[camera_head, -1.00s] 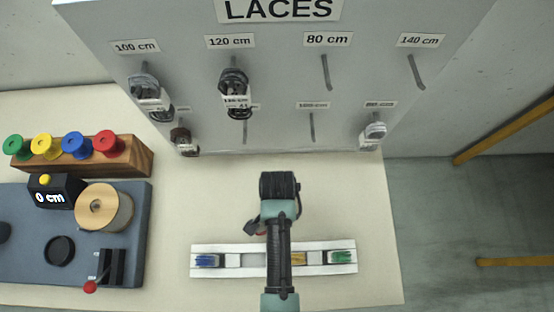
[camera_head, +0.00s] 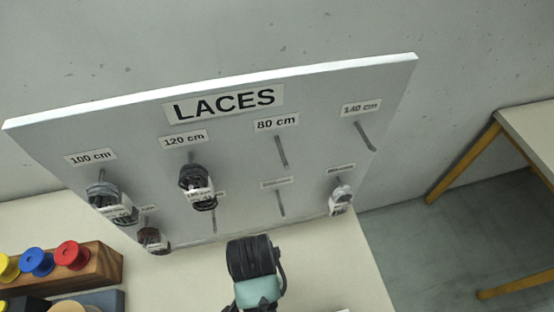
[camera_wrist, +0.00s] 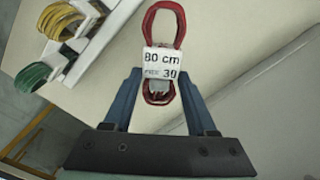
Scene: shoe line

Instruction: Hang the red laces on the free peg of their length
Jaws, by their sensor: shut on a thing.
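The red laces (camera_wrist: 164,22) are a looped bundle with a white tag (camera_wrist: 162,63) reading "80 cm" and a smaller line ending in 30. My gripper (camera_wrist: 161,88) is shut on the bundle; its blue fingers stand on either side. In the head view, my gripper (camera_head: 252,262) is in front of the board's lower edge and hides the laces. The upper peg under the "80 cm" label (camera_head: 280,151) is bare. White laces (camera_head: 341,198) hang on the lower right peg, whose label is too small to read now.
The LACES board (camera_head: 330,92) also has a bare 140 cm peg (camera_head: 365,137) and bare lower pegs. Dark laces hang under 100 cm (camera_head: 108,201) and 120 cm (camera_head: 196,184). Brown laces (camera_head: 152,240) hang lower left. A spool rack (camera_head: 95,262) stands at left.

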